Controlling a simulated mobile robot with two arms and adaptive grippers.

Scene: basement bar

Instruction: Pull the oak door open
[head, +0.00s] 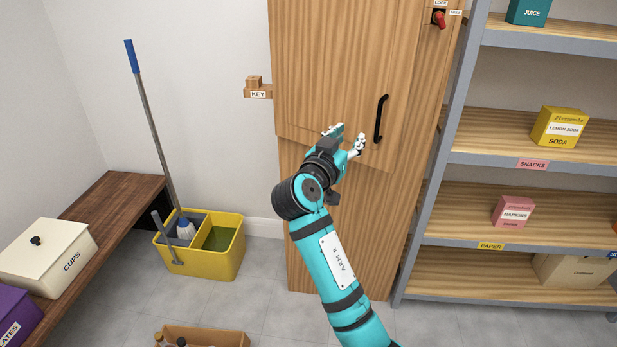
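The oak door (325,60) is the upper front of a tall oak cabinet. It looks shut, though a small gap could not be made out. A black bar handle (381,118) stands upright near its right edge. A red knob (438,18) sits on the frame at upper right, between LOCK and FREE labels; its exact setting is hard to tell. My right gripper (348,138) is in front of the door's lower part, just left of and below the handle. Its fingers are apart with nothing between them, and it appears clear of the handle. My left gripper is out of view.
Metal-framed shelves (530,165) with boxes stand close on the right. A KEY ledge (258,93) juts from the wall at left. A yellow mop bucket (215,262), a bench (112,195) and a wooden crate (225,337) occupy the left and front floor.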

